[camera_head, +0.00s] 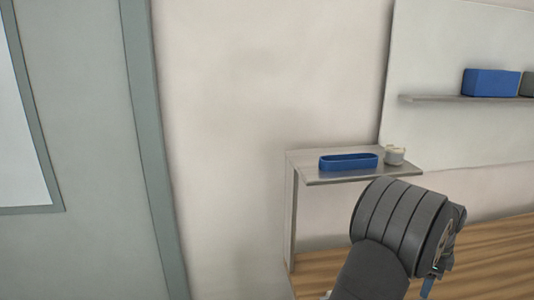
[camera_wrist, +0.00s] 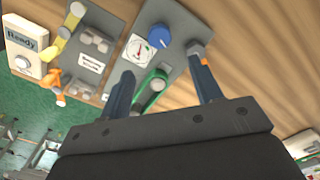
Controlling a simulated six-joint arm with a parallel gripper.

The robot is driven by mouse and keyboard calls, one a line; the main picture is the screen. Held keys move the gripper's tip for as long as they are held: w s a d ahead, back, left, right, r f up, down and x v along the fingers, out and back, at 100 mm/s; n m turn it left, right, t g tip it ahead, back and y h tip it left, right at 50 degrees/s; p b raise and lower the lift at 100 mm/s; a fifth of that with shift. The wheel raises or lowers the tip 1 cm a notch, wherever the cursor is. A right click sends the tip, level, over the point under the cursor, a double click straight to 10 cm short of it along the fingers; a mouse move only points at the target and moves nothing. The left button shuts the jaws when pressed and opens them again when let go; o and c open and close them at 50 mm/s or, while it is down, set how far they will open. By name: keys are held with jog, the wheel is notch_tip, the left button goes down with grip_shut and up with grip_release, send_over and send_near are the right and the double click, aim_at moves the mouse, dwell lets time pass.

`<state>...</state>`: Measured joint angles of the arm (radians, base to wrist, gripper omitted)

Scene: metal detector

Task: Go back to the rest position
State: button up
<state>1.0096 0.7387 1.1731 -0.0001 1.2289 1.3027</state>
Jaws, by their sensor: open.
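My gripper (camera_wrist: 163,85) shows in the wrist view with its two dark blue fingers apart and nothing between them that I can see held. It is over a wooden surface, with a grey panel (camera_wrist: 140,60) beyond the fingers. In the head view my dark grey arm (camera_head: 400,225) is at the lower right, in front of the wooden table (camera_head: 495,245). Only a bit of blue finger shows there at the arm's lower right edge.
The panel carries a blue knob (camera_wrist: 161,37), a dial (camera_wrist: 139,49) and a green part (camera_wrist: 151,82). A white box (camera_wrist: 26,45) reading "Ready" stands at left.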

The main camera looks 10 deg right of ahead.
notch_tip(320, 180, up, 6)
notch_tip(320, 180, down, 17)
jog(key=shift+f+n, duration=0.1)
jog(key=shift+n, duration=0.2)
jog(key=n, duration=0.3)
jog(key=shift+n, duration=0.4)
jog(key=n, duration=0.4)
jog(key=shift+n, duration=0.3)
jog(key=n, duration=0.4)
jog(key=shift+w, duration=0.1)
jog(key=shift+n, duration=2.5)
